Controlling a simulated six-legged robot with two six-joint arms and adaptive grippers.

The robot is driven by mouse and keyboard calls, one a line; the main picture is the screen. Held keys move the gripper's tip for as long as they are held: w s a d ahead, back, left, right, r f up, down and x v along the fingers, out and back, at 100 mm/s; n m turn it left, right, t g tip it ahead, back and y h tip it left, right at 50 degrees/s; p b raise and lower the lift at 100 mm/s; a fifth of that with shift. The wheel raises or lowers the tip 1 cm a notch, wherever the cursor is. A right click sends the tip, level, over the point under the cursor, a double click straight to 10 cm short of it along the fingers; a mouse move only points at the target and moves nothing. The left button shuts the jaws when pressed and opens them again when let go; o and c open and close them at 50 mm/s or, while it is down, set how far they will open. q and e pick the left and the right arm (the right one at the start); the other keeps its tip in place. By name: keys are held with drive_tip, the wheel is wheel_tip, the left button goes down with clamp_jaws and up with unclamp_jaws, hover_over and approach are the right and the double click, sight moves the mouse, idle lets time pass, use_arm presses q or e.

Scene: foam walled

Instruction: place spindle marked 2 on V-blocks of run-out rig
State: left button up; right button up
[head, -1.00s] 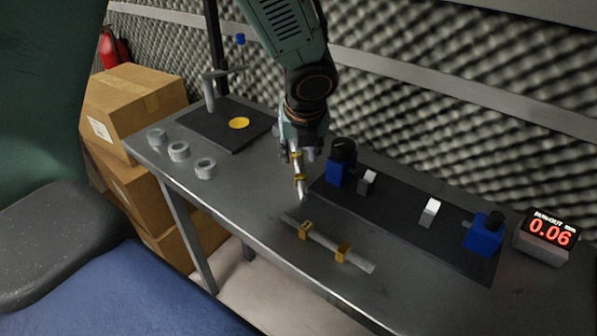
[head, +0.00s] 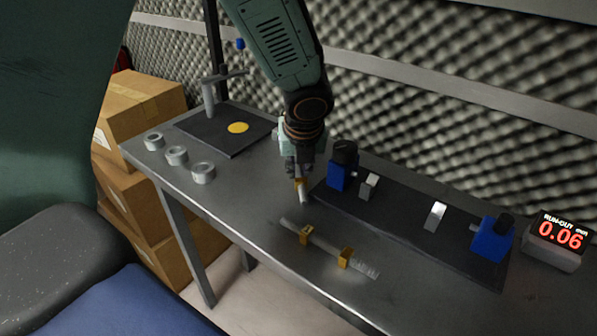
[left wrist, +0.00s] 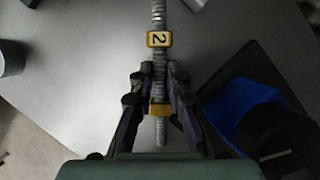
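The grey spindle marked 2 (left wrist: 158,15) has gold collars; its 2 shows in the left wrist view. My left gripper (left wrist: 158,72) is shut on its shaft, between the collars. In the head view my left gripper (head: 300,172) holds this spindle (head: 303,195) above the table, left of the rig; much of it is hidden. The run-out rig (head: 400,228) has two pale V-blocks, a left one (head: 369,187) and a right one (head: 435,216), both empty. A second spindle (head: 326,245) with gold collars lies on the table in front of the rig. My right gripper is not in view.
Blue blocks with black knobs stand at the rig's left (head: 341,178) and right (head: 490,243) ends. A display (head: 560,236) reads 0.06. Several grey rings (head: 203,173) and a dark stand base (head: 205,128) are on the left. Foam wall (head: 400,100) closes the back.

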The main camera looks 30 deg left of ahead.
sight(299, 172)
use_arm(q)
drive_tip(key=shift+s+d+r, duration=0.1)
drive_tip(key=shift+s+r, duration=0.05)
clamp_jaws()
drive_tip(key=shift+r, duration=0.15)
wheel_tip(299, 172, up, 10)
drive_tip(key=p, duration=0.5)
drive_tip(key=shift+f, duration=0.2)
